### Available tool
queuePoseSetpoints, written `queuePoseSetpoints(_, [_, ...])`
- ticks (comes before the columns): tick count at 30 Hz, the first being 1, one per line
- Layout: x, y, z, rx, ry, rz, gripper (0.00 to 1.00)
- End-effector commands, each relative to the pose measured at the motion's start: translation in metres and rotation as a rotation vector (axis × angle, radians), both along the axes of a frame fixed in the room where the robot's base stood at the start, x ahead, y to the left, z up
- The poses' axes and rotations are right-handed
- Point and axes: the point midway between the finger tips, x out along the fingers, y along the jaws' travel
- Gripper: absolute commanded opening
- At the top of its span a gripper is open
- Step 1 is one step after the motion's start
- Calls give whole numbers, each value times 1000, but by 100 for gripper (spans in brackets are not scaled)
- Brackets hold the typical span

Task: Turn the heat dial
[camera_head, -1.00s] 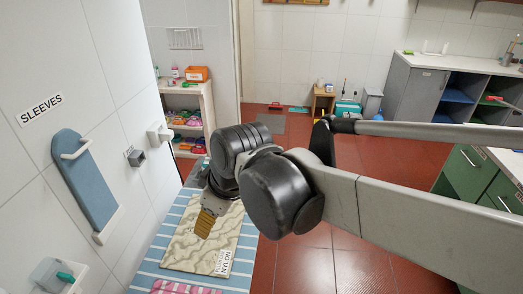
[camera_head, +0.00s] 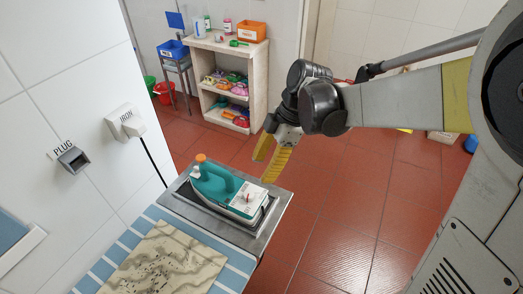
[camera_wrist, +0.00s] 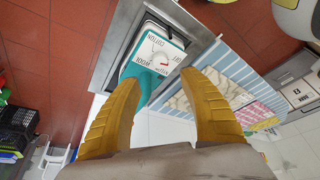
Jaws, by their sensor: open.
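The heat dial is on the white panel at the heel of a teal iron (camera_head: 216,185), which rests on a metal stand (camera_head: 268,228). In the wrist view the dial (camera_wrist: 159,58) is a round white face with a small red mark, with words such as COTTON, WOOL and NYLON around it. My gripper (camera_head: 266,165) has yellow fingers and is open and empty, above and beyond the iron's right end. In the wrist view its fingers (camera_wrist: 165,95) are spread wide, with the dial panel showing between and past their tips.
A striped board with a marbled cloth (camera_head: 165,262) adjoins the stand. A shelf unit (camera_head: 212,80) stands behind.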

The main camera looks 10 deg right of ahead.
Motion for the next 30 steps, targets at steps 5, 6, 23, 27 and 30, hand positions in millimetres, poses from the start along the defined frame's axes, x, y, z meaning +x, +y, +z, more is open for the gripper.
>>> queuePoseSetpoints(5, [0, 6, -15, 4, -1, 18, 50])
queuePoseSetpoints(6, [-1, 9, -22, 4, -1, 18, 50])
queuePoseSetpoints(23, [-5, 41, -100, 3, -1, 14, 50])
queuePoseSetpoints(27, [-5, 42, -102, 3, -1, 13, 50])
queuePoseSetpoints(30, [-5, 42, -101, 3, -1, 13, 50])
